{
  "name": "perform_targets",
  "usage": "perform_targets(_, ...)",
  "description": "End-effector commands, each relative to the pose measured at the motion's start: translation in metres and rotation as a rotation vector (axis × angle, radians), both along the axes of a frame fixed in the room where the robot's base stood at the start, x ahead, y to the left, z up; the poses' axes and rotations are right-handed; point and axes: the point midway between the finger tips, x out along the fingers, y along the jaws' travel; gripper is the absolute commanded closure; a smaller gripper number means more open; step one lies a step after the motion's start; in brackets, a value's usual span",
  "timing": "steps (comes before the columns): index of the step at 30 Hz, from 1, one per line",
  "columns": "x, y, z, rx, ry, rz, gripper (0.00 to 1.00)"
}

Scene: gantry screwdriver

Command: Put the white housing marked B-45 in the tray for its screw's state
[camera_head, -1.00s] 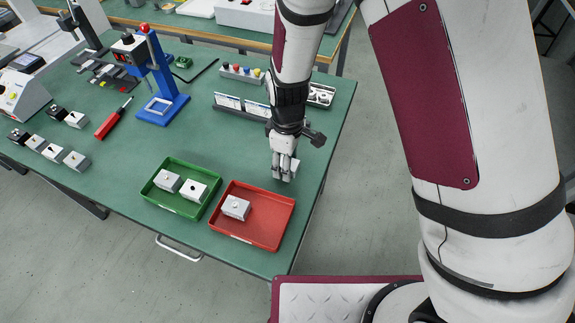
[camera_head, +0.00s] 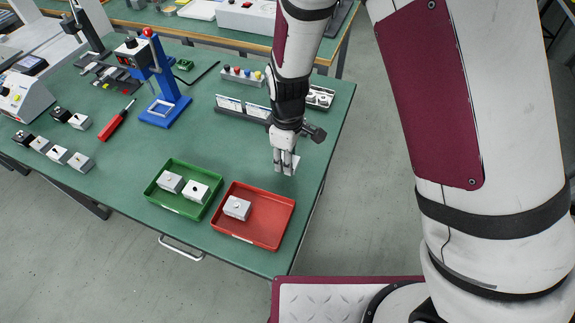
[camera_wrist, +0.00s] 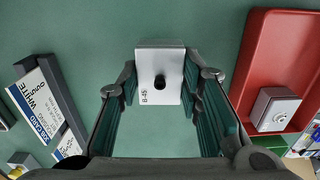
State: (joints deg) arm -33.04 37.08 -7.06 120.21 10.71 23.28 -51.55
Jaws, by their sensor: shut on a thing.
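My gripper (camera_head: 286,165) is shut on the white housing marked B-45 (camera_wrist: 145,60). The wrist view shows this housing between the finger pads, with its label readable and a dark round screw or hole at the middle of its face; I cannot tell which. In the head view the fingers mostly hide it, beyond the red tray. The red tray (camera_head: 267,237) holds one pale housing (camera_head: 237,207) and also shows at the right of the wrist view (camera_wrist: 262,60). The green tray (camera_head: 165,203), left of it, holds two housings (camera_head: 170,182).
Several housings (camera_head: 58,154) stand at the table's left. A red screwdriver (camera_head: 114,123) lies near a blue stand (camera_head: 166,108). A card holder (camera_head: 240,111) stands behind my gripper. The green table (camera_head: 200,135) is clear between the stand and the trays.

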Motion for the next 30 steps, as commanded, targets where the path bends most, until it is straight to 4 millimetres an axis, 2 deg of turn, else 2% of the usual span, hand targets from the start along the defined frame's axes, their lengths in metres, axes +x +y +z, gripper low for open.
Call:
perform_targets(15, -0.001, 0.000, 0.038, 0.000, 0.000, -0.001, 1.00)
perform_targets(30, 0.000, 0.000, 0.042, 0.000, 0.001, 0.002, 1.00)
